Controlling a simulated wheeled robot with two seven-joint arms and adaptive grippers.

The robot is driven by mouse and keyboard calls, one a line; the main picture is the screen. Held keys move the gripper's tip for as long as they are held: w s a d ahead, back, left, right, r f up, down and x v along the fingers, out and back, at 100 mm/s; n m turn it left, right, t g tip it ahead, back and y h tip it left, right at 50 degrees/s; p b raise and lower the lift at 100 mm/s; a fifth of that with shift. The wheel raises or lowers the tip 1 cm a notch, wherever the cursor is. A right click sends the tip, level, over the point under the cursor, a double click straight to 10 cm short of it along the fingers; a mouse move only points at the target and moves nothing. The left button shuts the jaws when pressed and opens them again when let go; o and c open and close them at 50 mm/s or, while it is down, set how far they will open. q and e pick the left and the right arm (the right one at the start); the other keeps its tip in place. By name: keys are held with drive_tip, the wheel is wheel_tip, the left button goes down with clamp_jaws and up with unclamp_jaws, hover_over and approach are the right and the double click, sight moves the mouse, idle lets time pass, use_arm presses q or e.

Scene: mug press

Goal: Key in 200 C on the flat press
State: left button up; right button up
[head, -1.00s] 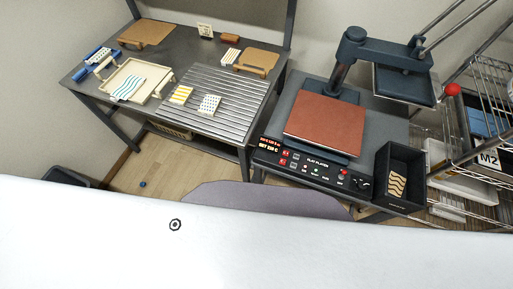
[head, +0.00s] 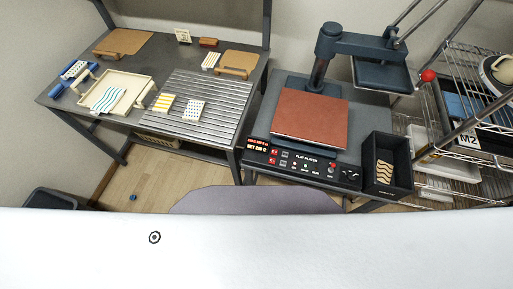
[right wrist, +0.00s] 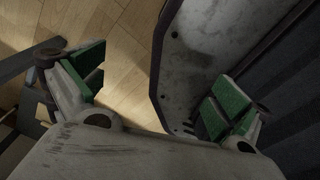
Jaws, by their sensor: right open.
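The flat press stands on a dark stand at the right of the head view, with a reddish-brown pad (head: 310,117) on its bed. Its raised upper plate (head: 382,76) is swung to the right of the pad. The black control panel (head: 305,166) runs along the press's front, with a red-lit display (head: 264,144) at its left end and several small buttons. The display's set line is too small to read surely. In the right wrist view my right gripper (right wrist: 152,88) is open, green pads apart, over wooden floor and a grey panel. My left gripper is out of view.
A black bin (head: 388,165) with a wavy-patterned piece stands right of the panel. A wire shelf (head: 465,140) is at the far right. A table (head: 235,105) with a ribbed plate, a cream tray (head: 117,95) and patterned pieces is on the left.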

drive_tip(key=shift+c, duration=0.3)
clamp_jaws()
idle(0.4)
idle(1.1)
